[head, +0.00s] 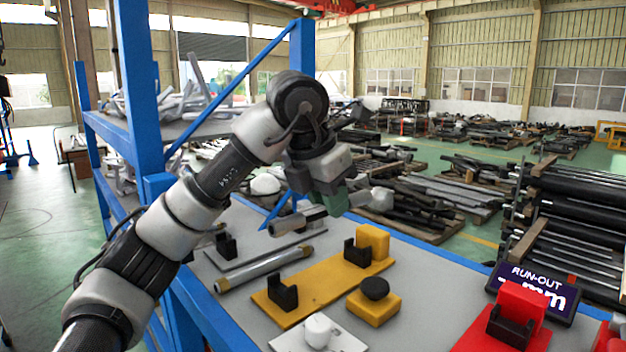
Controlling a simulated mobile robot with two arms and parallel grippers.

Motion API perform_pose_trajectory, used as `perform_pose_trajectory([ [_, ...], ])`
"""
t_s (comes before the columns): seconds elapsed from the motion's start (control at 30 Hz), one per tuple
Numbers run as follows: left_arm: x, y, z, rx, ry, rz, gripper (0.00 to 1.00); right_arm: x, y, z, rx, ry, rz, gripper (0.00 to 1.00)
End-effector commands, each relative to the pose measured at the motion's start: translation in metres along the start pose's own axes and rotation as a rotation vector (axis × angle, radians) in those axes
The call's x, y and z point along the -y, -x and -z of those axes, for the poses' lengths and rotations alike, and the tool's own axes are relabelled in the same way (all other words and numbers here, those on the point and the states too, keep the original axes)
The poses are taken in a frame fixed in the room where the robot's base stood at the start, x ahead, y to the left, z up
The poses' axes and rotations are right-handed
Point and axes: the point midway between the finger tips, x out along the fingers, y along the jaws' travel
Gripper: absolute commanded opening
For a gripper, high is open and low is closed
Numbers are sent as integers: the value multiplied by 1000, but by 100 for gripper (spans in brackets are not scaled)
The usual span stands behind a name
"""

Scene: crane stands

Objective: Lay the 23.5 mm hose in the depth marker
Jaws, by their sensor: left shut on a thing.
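My left gripper (333,201) reaches over the far side of the table and is shut on a grey cylinder, which I take for the hose (288,225). The hose lies roughly level, its near end showing left of the fingers; the gripper covers its middle. No size can be read on it. No label in view names the depth marker. A yellow stand (315,290) with a black cradle and a yellow end block sits in front of the gripper. A grey stand (258,253) with a black cradle is at the left. My right gripper is not in view.
A metal tube (262,270) with brass-coloured ends lies between these stands. A yellow block with a black knob (374,302) and a white piece (318,334) stand in front. A red stand (510,322) and a RUN-OUT sign (532,292) are at the right. Blue posts (139,90) rise at the left.

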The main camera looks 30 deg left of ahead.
Motion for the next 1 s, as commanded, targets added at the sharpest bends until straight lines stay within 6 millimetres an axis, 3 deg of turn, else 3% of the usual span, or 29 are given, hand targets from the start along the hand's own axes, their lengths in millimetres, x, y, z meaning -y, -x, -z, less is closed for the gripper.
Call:
perform_pose_trajectory([
  [0.47, 1, -3, 2, 4, 1, 0, 0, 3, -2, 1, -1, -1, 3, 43],
  [1.0, 0, -47, 20, 2, 2, 0, 0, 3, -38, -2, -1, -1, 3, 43],
])
